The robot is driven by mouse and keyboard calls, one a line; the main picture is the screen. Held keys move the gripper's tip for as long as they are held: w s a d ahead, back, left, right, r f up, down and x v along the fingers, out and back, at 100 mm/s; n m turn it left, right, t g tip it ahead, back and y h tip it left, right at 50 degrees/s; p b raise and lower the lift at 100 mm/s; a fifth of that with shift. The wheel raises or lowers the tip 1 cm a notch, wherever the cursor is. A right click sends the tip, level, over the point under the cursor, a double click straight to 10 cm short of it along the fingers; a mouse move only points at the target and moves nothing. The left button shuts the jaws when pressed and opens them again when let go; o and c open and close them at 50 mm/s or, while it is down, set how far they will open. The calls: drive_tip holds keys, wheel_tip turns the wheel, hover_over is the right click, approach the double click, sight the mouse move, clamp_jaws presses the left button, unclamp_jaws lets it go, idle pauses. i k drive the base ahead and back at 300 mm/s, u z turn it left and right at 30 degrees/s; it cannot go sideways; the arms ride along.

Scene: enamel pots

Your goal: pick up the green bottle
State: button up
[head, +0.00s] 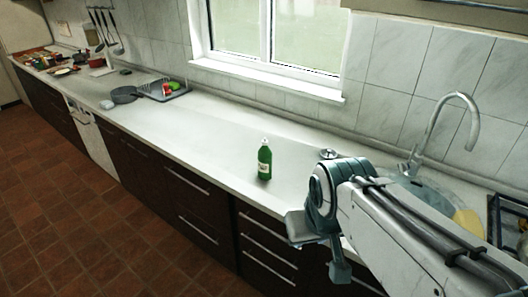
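The green bottle (264,160) stands upright on the white countertop (215,140), near the middle of the head view. It has a pale label and a whitish cap. My gripper (317,262) is to the right of the bottle and nearer to me, at the counter's front edge. Its two fingers are spread apart with nothing seen between them. It does not touch the bottle.
A small metal item (328,154) lies right of the bottle, behind my arm. A sink with a curved faucet (447,112) is at the right. A pan (124,95) and a tray of colourful items (176,94) are far left. The counter around the bottle is clear.

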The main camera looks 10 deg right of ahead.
sight(265, 154)
drive_tip(key=i, duration=0.55)
drive_tip(key=k, duration=0.45)
drive_tip(key=u, duration=1.45)
drive_tip(key=i, duration=2.45)
drive_tip(key=z, duration=3.55)
